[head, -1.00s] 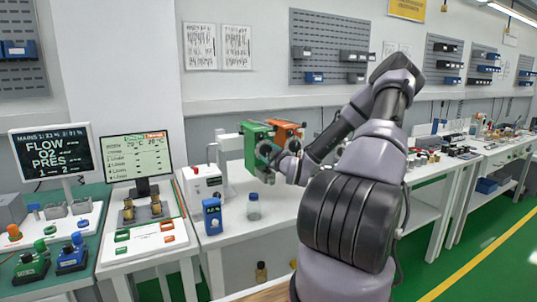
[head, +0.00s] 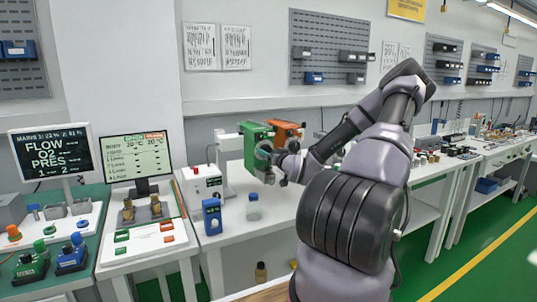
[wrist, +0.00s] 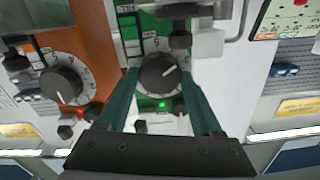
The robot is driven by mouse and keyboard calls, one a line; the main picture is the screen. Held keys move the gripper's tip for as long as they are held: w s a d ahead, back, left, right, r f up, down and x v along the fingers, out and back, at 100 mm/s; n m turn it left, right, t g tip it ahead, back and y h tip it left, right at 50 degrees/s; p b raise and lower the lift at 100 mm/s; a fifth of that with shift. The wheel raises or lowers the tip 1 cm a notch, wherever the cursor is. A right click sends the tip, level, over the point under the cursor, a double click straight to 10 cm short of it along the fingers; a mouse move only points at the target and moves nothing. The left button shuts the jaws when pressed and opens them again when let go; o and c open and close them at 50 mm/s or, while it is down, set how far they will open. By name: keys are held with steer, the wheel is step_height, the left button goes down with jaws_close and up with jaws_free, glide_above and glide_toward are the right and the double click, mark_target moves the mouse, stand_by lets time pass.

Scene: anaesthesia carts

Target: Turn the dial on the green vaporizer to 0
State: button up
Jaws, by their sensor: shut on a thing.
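The green vaporizer (head: 254,136) hangs on a stand at the back of the white bench in the head view. In the wrist view its green front (wrist: 168,28) carries a round black dial (wrist: 157,74) with a white pointer line that slants toward the upper right. White scale marks surround the dial, but they are too small to read surely. My gripper (wrist: 160,76) has one teal finger on each side of this dial and is shut on it. In the head view my gripper (head: 270,155) hides the dial.
An orange vaporizer (head: 287,132) stands close on the right of the green one; its own dial (wrist: 62,84) shows at left in the wrist view. A white box (head: 203,183), a blue device (head: 212,216) and a small bottle (head: 253,208) stand on the bench.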

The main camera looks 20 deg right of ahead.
steer(key=m, duration=0.7)
steer(key=shift+d+f, duration=0.1)
steer(key=m, duration=0.3)
steer(key=shift+m+y, duration=0.3)
steer(key=shift+f+m+t, duration=0.1)
steer(key=shift+m+t, duration=0.2)
steer(key=shift+m, duration=1.5)
steer(key=o, duration=1.4)
steer(key=s, duration=0.7)
steer(key=s+d, duration=0.1)
steer(key=s, duration=0.2)
steer(key=shift+s+f, duration=0.15)
steer(key=shift+s, duration=0.25)
